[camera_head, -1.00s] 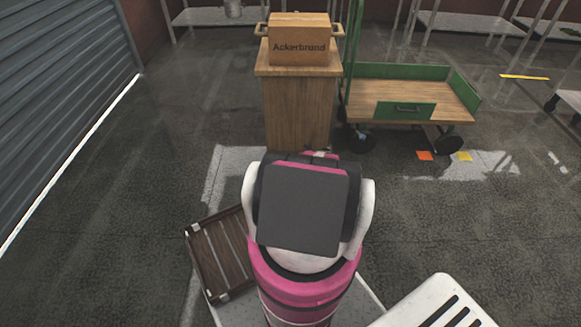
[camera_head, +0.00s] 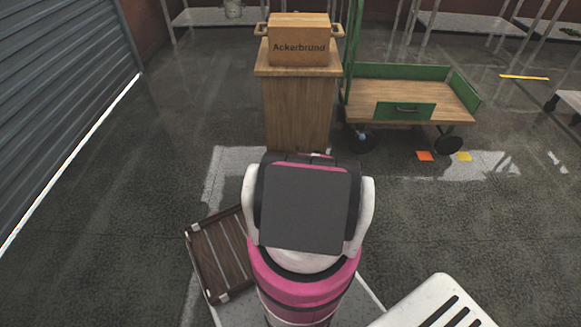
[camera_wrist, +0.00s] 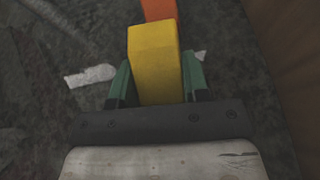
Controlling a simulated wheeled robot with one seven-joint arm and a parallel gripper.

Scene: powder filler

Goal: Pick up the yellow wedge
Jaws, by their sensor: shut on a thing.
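The yellow wedge (camera_wrist: 154,55) is between the two green fingers of my gripper (camera_wrist: 155,80) in the wrist view. Both fingers touch its sides, and the gripper is shut on it. Its near end is hidden behind the dark gripper bar. In the head view my own arm hides the gripper and the held wedge.
An orange block (camera_wrist: 159,10) is just beyond the wedge. A wooden surface (camera_wrist: 294,50) stands close at right. In the head view are a wooden stand (camera_head: 298,110) with an Ackerbrund box (camera_head: 299,38), a green cart (camera_head: 412,90), a brown crate (camera_head: 222,252) and an orange floor piece (camera_head: 425,156).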

